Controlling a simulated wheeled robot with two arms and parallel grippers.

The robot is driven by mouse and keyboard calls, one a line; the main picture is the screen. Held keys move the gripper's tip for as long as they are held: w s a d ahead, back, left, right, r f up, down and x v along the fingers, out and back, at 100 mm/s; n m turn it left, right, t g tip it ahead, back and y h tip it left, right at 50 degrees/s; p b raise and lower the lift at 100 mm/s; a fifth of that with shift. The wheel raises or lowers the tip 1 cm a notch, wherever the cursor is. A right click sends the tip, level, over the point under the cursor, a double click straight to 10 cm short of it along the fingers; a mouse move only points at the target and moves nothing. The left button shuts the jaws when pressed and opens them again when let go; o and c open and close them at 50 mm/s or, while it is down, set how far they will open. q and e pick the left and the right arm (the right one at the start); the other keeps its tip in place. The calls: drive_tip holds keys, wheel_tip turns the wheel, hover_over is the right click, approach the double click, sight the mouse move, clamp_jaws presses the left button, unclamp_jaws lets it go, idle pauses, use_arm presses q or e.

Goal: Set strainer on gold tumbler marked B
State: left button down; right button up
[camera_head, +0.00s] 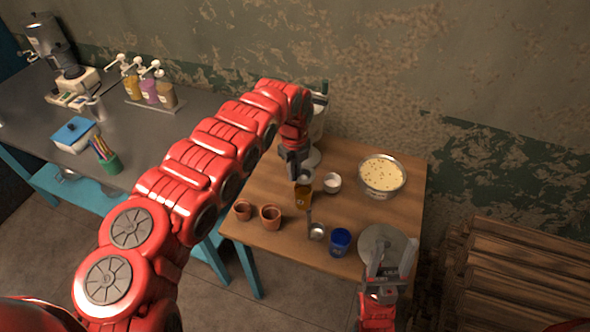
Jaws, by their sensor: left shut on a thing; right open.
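The gold tumbler (303,196) stands on the wooden table, its marking too small to read. My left gripper (300,174) is directly above it, shut on a small grey thing at the tumbler's top, which looks like the strainer. The fingers and arm hide most of it, and I cannot tell whether it touches the rim. My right gripper (391,262) is open and empty over the front right of the table, in front of a round metal disc (382,240).
A bowl of pale yellow liquid (382,187) stands back right, with a small white cup (332,184) left of it. Two clay cups (270,218) stand front left. A small metal ladle-like thing (317,232) and blue jar (340,242) are near the front edge.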

use_arm(q)
wheel_tip(320, 180, down, 5)
drive_tip(key=b, duration=0.2)
drive_tip(key=shift+r+b, duration=0.2)
drive_tip(key=shift+b, duration=0.1)
drive_tip(key=shift+f+b, duration=0.65)
drive_tip(key=shift+f, duration=0.1)
drive_tip(key=shift+b, duration=0.3)
drive_tip(key=shift+c, duration=1.8)
unclamp_jaws()
drive_tip(key=shift+r+p, duration=0.55)
drive_tip(key=shift+r, duration=0.5)
drive_tip(key=shift+r+p, duration=0.65)
drive_tip(key=shift+r, duration=1.25)
